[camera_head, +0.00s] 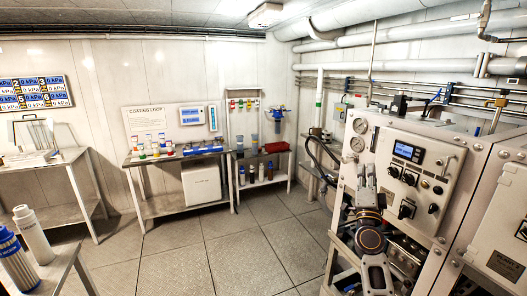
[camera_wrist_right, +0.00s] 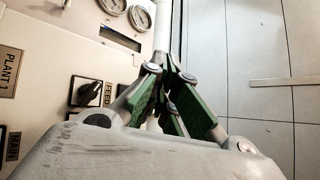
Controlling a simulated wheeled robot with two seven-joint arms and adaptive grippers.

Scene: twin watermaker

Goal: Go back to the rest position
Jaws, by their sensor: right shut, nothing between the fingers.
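My right gripper (camera_head: 367,182) is raised in front of the white machine panel (camera_head: 421,172), with its fingers pointing up. In the right wrist view my right gripper (camera_wrist_right: 168,82) shows green finger pads drawn together, with nothing held between them. A black FEED knob (camera_wrist_right: 88,92) on the panel is just left of the fingers, apart from them as far as I can see. My left gripper is in neither view.
Gauges (camera_head: 358,136) and a blue display (camera_head: 407,151) sit on the machine. At the back, a bench (camera_head: 150,160) carries bottles. At the left, a table (camera_head: 62,157) and a low stand (camera_head: 52,270) hold cylinders. The tiled floor (camera_head: 225,250) between is clear.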

